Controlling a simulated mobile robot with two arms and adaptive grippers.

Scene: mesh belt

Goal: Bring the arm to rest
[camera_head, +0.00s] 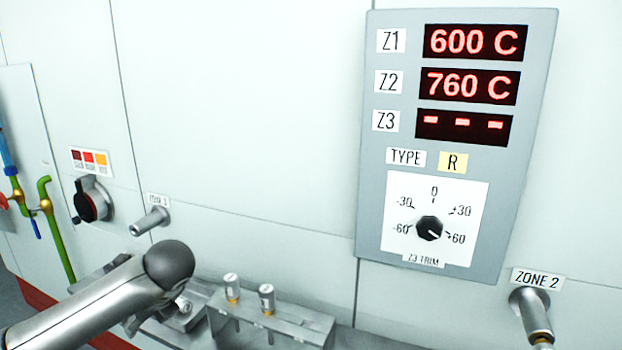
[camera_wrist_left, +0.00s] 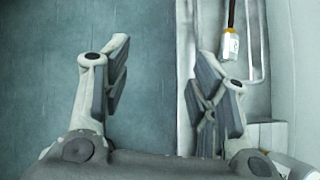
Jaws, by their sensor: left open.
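My left arm (camera_head: 105,300) comes in from the lower left in the head view, its rounded dark joint in front of the wall. It hides most of my left gripper there. In the left wrist view, my left gripper (camera_wrist_left: 163,58) has its two fingers spread wide apart with nothing between them. Grey-green floor and the edge of a metal ledge (camera_wrist_left: 186,60) lie beyond the fingers. My right gripper is not in view.
A metal rack (camera_head: 300,322) holds two capped cylinders (camera_head: 267,298) right of my arm. A control panel (camera_head: 372,200) reads 600 C, 760 C and dashes. Metal ports, a black rotary switch (camera_head: 90,203) and a green pipe (camera_head: 62,240) stick out from the wall.

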